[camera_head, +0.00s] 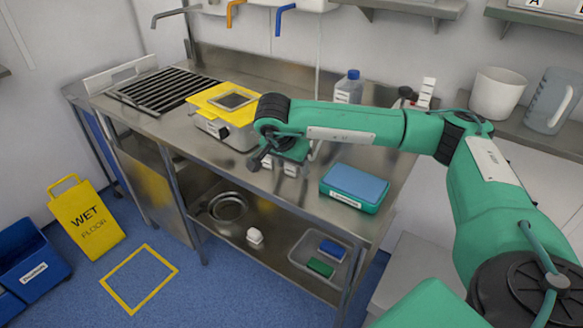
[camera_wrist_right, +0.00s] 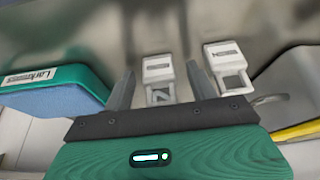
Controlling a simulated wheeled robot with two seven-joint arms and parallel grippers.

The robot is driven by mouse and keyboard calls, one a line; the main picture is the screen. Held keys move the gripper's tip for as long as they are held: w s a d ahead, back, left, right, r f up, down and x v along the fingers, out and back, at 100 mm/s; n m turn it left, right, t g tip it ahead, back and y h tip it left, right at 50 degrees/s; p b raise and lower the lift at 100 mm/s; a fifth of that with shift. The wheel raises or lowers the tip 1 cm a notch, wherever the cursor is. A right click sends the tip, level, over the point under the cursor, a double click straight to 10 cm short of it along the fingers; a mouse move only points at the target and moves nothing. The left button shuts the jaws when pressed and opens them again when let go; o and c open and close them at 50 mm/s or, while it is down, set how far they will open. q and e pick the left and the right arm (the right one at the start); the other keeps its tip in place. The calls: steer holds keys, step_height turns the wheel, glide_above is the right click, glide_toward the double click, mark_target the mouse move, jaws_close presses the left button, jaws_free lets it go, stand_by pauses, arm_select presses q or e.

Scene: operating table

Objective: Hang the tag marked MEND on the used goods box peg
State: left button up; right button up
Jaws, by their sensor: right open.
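Two white tags with square openings show in the right wrist view. One tag (camera_wrist_right: 158,69) is between the fingers of my right gripper (camera_wrist_right: 162,88), which is open and not closed on it. The other tag (camera_wrist_right: 222,55) is just outside the right-hand finger. Both labels are too small to read surely, so I cannot tell which says MEND. In the head view my right gripper (camera_head: 283,160) is low over the steel counter, with the tags (camera_head: 291,170) partly hidden below it. A grey box with a yellow top (camera_head: 207,98) stands left of it; no peg is clearly visible.
A teal box with a blue lid (camera_head: 355,184) stands right of the gripper on the counter (camera_head: 255,190); its label reads roughly "Larkmoss". A bottle (camera_head: 349,86) stands behind my arm. A black rack (camera_head: 155,91) is at the far left.

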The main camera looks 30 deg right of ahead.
arm_select(q)
steer(key=shift+r, duration=0.15)
arm_select(e)
steer(key=c, duration=1.1)
steer(key=shift+o, duration=0.2)
arm_select(q)
steer(key=shift+w, duration=0.1)
arm_select(e)
steer(key=shift+r, duration=0.2)
